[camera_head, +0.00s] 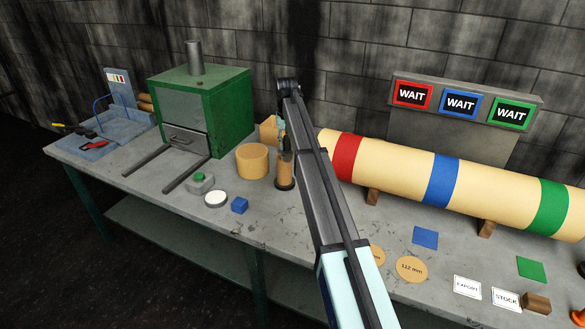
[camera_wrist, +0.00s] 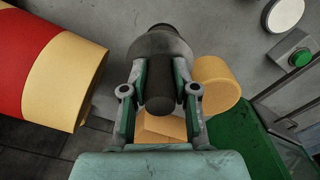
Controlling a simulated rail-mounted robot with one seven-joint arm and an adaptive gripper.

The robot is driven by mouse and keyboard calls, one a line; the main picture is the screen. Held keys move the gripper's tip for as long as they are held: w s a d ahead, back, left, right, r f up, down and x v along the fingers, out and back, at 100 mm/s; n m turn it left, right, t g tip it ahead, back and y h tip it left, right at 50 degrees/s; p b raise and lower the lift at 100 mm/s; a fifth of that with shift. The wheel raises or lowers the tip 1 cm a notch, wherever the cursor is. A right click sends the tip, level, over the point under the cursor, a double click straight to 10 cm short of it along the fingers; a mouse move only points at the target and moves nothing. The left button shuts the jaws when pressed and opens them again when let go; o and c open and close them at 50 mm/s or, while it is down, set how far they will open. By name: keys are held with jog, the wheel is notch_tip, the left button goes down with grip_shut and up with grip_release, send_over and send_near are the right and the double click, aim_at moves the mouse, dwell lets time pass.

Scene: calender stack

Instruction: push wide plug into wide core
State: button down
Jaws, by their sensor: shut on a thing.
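My gripper (camera_wrist: 160,95) is shut on a dark round tool (camera_wrist: 160,85) with a wider grey collar. In the head view the held tool (camera_head: 285,170) shows as a brown cylinder with a dark lower end, just above or on the bench. The banded cream roll (camera_head: 395,180) lies to the right of my gripper; its end also shows in the wrist view (camera_wrist: 70,85). Its end face and any bore are hidden. A tan cylinder (camera_head: 252,161) stands left of the held tool, apart from it. I cannot tell which piece is the wide plug or wide core.
A tan block (camera_head: 268,130) sits behind my gripper. A green oven-like box (camera_head: 205,108), a green button (camera_head: 200,180), a white disc (camera_head: 215,199) and a blue cube (camera_head: 240,205) are left. A 112 mm disc (camera_head: 410,269) lies front right. Three WAIT signs stand behind the roll.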

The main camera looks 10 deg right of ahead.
jog(key=w+r, duration=0.2)
jog(key=w, duration=0.5)
jog(key=shift+w+r+m, duration=0.15)
jog(key=shift+r+m, duration=0.05)
jog(key=shift+m, duration=0.1)
jog(key=shift+f+b, duration=0.5)
jog(key=shift+f, duration=1.5)
jog(key=shift+f+b, duration=0.7)
jog(key=shift+f, duration=2)
jog(key=c, duration=0.8)
grip_release()
